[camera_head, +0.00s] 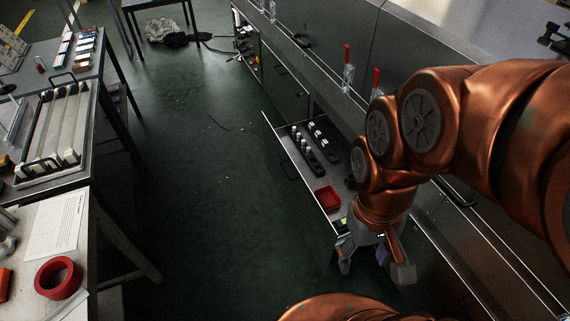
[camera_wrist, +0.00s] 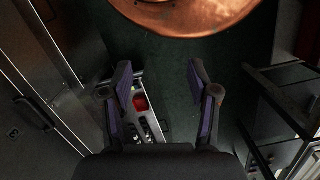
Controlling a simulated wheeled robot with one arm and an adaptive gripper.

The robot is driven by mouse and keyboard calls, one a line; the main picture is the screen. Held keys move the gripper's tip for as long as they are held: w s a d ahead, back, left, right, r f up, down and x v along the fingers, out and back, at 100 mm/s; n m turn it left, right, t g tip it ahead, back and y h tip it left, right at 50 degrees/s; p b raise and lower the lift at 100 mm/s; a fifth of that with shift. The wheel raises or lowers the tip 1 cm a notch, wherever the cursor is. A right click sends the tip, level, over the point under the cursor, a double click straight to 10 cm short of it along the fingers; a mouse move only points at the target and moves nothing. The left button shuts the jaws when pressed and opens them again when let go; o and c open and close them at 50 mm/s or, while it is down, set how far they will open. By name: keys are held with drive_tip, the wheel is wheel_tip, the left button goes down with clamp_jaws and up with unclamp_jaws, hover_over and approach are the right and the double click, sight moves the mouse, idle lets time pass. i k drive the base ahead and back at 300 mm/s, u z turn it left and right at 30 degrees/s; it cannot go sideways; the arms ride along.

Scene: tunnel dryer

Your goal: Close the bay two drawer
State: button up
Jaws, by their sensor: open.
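I cannot tell whether gripper and drawer touch.
A workbench (camera_head: 100,205) on the left holds a red tape roll (camera_head: 58,278), a paper sheet (camera_head: 56,226) and a rack (camera_head: 52,135). Red-handled clamps (camera_head: 375,80) stand along the cabinet top. A dark green floor aisle (camera_head: 220,200) lies free between. A cable heap (camera_head: 165,32) is far back.

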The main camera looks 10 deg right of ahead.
sight(326, 178)
drive_tip(key=u, duration=1.4)
drive_tip(key=i, duration=0.4)
drive_tip(key=u, duration=0.15)
